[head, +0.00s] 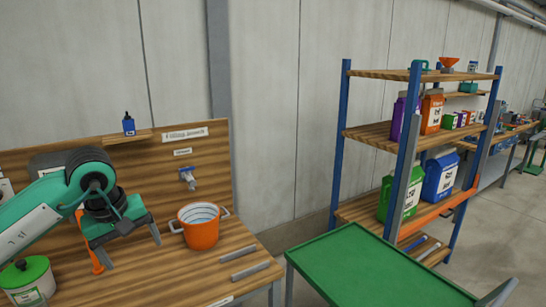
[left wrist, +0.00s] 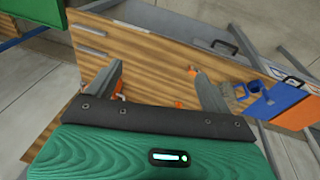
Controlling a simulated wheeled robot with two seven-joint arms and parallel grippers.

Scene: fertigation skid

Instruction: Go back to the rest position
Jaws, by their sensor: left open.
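My left arm, green and white, comes in from the left in the head view. Its gripper (head: 127,250) is over the wooden bench, left of an orange bucket (head: 203,235). The fingers are apart, and I see nothing held between them. The left wrist view also shows the gripper (left wrist: 162,85) with both grey fingers spread above the wooden surface. A narrow orange piece (head: 92,252) shows beside the gripper; I cannot tell what it belongs to. My right gripper is not in view.
The wooden bench (head: 150,283) has a back panel with a tap (head: 187,178) and a blue bottle (head: 128,124). A white tub with a green lid (head: 27,277) stands at front left. A green-topped table (head: 375,272) and a blue-framed shelf (head: 382,133) with containers are to the right.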

